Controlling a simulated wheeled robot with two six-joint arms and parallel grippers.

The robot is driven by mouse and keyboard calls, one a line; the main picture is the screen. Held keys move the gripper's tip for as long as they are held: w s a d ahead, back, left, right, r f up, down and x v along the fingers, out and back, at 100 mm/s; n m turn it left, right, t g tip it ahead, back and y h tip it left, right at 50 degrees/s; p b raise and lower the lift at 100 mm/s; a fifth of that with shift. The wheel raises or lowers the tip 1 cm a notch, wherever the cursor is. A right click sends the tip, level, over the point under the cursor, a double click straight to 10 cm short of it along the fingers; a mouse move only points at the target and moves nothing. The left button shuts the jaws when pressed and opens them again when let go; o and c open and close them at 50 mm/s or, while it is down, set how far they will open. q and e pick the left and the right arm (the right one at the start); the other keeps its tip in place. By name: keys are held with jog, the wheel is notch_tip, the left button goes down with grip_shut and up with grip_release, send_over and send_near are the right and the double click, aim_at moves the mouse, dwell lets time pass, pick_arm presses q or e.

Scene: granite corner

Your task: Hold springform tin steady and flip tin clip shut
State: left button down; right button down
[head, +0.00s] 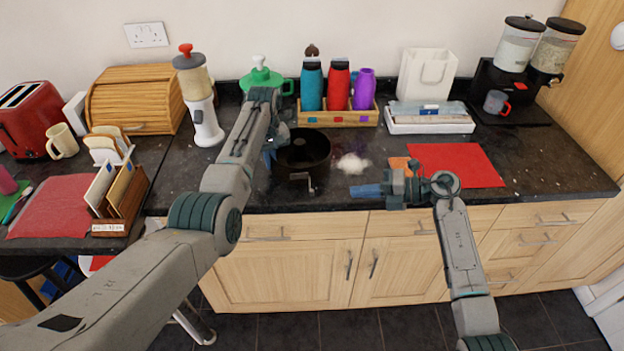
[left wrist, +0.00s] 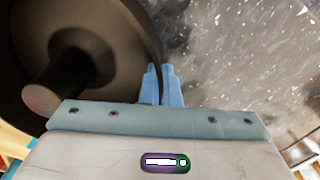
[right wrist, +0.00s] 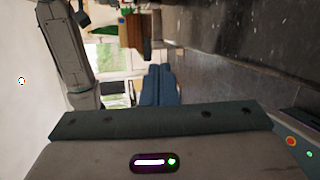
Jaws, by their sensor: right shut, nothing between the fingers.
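The springform tin (head: 306,150) is dark and round and stands on the counter near its front edge. Its metal clip (head: 305,180) sticks out from the front of the tin; whether its lever is flipped over I cannot tell. My left gripper (head: 270,152) is at the tin's left rim. In the left wrist view its blue fingers (left wrist: 163,86) are closed on the thin wall of the tin (left wrist: 125,35). My right gripper (head: 356,191) is shut and empty, right of the clip and apart from it. Its closed fingers (right wrist: 158,84) also show in the right wrist view.
A white powdery heap (head: 353,164) lies right of the tin. A red mat (head: 456,165) and an orange piece (head: 400,164) lie farther right. A wooden box with bottles (head: 338,117) stands behind the tin. The counter's front edge runs just below my right gripper.

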jog(key=n, duration=0.3)
jog(key=w+d+r+n+g+h, duration=0.1)
jog(key=n, duration=0.3)
jog(key=w+d+r+n+g, duration=0.1)
jog(key=n, duration=0.2)
jog(key=shift+n, duration=0.4)
jog(key=n, duration=0.2)
jog(key=d+n+g+h, duration=0.1)
jog(key=n, duration=0.1)
jog(key=shift+w+r, duration=0.2)
jog(key=shift+r, duration=0.1)
jog(key=n, duration=0.3)
jog(key=d+r+n, duration=0.1)
jog(key=shift+w+d+n+g+h, duration=0.1)
jog(key=shift+w+n+g+h, duration=0.2)
jog(key=shift+g+h, duration=0.1)
jog(key=x, duration=0.8)
jog(key=r+x, duration=0.1)
jog(key=x, duration=0.3)
jog(key=shift+a, duration=1.2)
